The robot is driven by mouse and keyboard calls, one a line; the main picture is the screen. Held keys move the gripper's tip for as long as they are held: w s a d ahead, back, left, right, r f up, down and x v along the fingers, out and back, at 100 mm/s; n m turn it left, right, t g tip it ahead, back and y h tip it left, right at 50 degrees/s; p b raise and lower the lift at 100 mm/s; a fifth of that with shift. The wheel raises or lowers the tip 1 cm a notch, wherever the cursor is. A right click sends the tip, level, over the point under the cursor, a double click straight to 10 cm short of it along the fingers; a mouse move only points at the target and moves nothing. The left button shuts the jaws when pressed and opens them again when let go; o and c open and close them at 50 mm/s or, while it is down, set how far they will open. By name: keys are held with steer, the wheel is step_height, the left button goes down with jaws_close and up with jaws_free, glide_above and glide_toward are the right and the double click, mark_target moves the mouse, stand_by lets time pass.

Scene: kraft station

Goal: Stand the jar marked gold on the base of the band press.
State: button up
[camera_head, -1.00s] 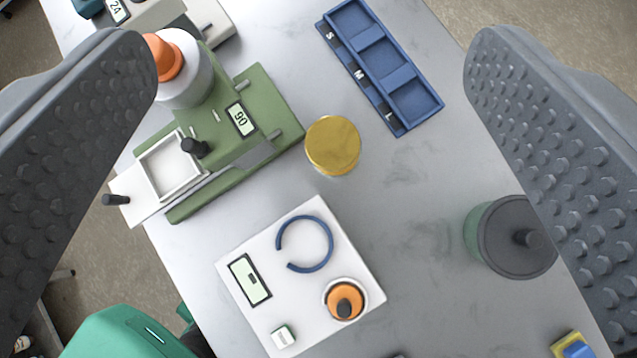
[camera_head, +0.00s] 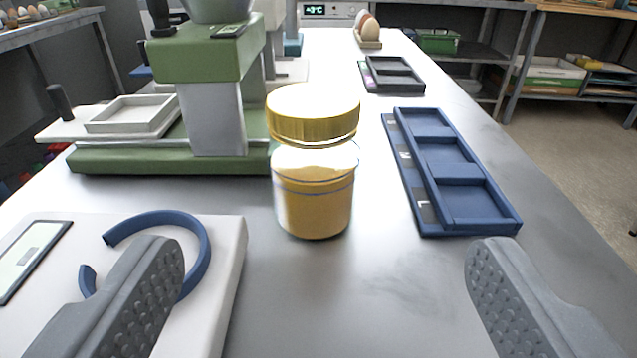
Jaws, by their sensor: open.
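A clear jar (camera_head: 314,195) with a gold lid and golden contents stands upright on the grey table, ahead of my gripper. No written mark is readable on it. My gripper (camera_head: 325,262) is open and empty, low over the table, its fingers wide apart to the left and right of the jar's line; the jar stands beyond the fingertips. A white flat base (camera_head: 215,315) with a blue open ring (camera_head: 198,250) and a display lies at the near left, partly behind the left finger. No label shows whether this or the green machine (camera_head: 205,60) is the band press.
The green machine with a white tray (camera_head: 130,114) stands close behind and left of the jar. A blue three-compartment tray (camera_head: 470,205) lies to the right, a dark tray (camera_head: 393,75) farther back. The table between jar and gripper is clear.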

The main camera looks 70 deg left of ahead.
mark_target(314, 131)
steer(key=x, duration=0.7)
steer(key=shift+a, duration=0.35)
steer(key=x, duration=0.3)
steer(key=b+x, duration=0.1)
steer(key=x, duration=0.1)
steer(key=shift+s+a+r, duration=0.15)
steer(key=shift+s+r, duration=0.05)
steer(key=shift+r, duration=0.1)
jaws_close()
